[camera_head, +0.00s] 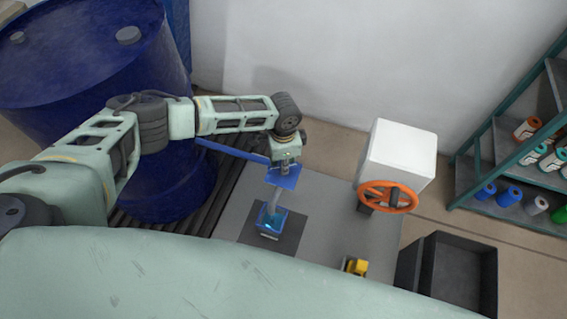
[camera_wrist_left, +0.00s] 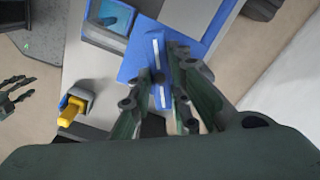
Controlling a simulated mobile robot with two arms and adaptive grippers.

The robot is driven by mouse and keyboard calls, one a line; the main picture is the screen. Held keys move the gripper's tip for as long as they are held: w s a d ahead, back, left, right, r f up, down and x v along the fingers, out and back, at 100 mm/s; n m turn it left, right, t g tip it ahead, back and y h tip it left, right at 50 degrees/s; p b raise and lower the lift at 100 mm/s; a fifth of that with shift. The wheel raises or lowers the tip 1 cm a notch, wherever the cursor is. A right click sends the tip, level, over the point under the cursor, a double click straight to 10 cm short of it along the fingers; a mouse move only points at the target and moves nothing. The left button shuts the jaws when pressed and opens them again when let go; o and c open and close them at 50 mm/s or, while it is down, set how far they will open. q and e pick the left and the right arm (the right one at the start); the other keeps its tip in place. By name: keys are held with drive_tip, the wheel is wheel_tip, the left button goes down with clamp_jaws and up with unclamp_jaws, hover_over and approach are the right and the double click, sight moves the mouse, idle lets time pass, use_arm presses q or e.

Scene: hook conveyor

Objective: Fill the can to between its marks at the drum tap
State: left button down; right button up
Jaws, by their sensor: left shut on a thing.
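The can (camera_head: 270,218), a clear square vessel with blue liquid in it, stands on a dark pad on the grey table. It also shows at the top of the left wrist view (camera_wrist_left: 108,18). A pale column, apparently a stream, runs into it from under the blue tap part (camera_head: 283,178). My left gripper (camera_head: 286,163) is shut on this blue part, which shows white strips between the fingers in the left wrist view (camera_wrist_left: 160,75). The big blue drum (camera_head: 85,75) stands at left. My right gripper (camera_wrist_left: 18,92) shows with fingers apart, empty. The can's marks are too small to read.
A white box (camera_head: 398,152) with an orange handwheel (camera_head: 388,197) stands at the table's right. A yellow-handled item (camera_head: 355,266) sits near the front. A black bin (camera_head: 455,275) and a shelf of spools (camera_head: 500,180) are further right. A blue bar runs from the drum to the tap part.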

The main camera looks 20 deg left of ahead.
use_arm(q)
drive_tip(key=m, duration=0.5)
drive_tip(key=shift+b, duration=0.3)
drive_tip(key=shift+m, duration=0.4)
drive_tip(key=c, duration=1.6)
unclamp_jaws()
drive_tip(key=shift+c, duration=0.2)
wheel_tip(320, 180, up, 12)
